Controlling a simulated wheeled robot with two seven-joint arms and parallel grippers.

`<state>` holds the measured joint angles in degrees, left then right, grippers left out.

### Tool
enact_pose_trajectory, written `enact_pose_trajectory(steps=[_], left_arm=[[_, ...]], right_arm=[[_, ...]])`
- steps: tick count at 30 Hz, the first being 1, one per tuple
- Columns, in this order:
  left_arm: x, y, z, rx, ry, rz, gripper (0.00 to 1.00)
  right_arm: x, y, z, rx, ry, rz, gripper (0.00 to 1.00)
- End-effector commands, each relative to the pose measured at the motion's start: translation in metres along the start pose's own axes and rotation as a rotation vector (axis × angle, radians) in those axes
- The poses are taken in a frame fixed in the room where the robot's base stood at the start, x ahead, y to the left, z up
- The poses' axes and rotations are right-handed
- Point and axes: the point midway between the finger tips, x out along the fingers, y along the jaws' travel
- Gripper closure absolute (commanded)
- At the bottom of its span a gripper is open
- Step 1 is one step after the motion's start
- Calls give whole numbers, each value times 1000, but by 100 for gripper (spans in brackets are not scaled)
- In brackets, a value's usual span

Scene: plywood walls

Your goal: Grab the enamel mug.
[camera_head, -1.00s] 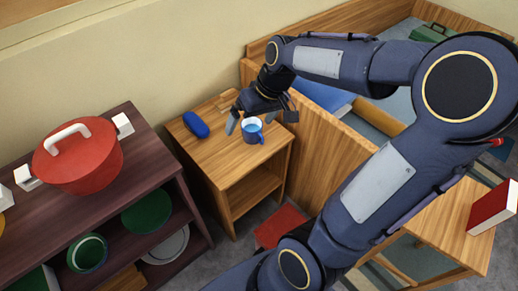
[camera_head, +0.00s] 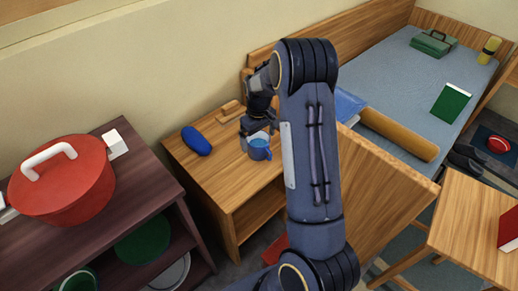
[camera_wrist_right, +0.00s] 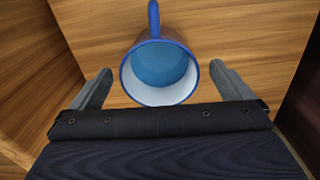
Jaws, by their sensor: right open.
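The enamel mug (camera_head: 260,152) is blue outside with a white inside and a blue bottom or content. It stands upright on the small wooden nightstand (camera_head: 215,180). In the right wrist view the mug (camera_wrist_right: 160,72) lies between the two fingers, its handle pointing up in the picture, away from the palm. My right gripper (camera_wrist_right: 168,88) is open, with a gap between each finger and the mug. In the head view my right gripper (camera_head: 258,134) is right at the mug and hides part of it. My left gripper is not in view.
A blue case (camera_head: 196,141) and a wooden object (camera_head: 231,110) lie on the nightstand near the mug. A dark shelf with a red pot (camera_head: 64,180) stands at left. The bed's wooden side panel (camera_head: 372,205) rises right of the nightstand.

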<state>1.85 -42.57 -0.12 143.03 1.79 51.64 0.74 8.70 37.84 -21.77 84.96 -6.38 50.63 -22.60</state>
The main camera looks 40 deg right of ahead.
Motion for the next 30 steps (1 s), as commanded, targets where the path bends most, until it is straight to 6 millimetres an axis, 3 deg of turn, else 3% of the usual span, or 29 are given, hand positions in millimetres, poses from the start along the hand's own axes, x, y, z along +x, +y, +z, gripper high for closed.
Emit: enact_pose_trajectory(steps=[6, 15, 27, 30], left_arm=[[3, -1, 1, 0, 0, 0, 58], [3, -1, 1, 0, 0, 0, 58], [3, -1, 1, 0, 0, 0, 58], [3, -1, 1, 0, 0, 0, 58]], right_arm=[[32, 1, 2, 0, -3, 0, 1], [35, 1, 1, 0, 0, 0, 2], [35, 1, 1, 1, 0, 0, 54], [34, 1, 1, 1, 1, 0, 57]])
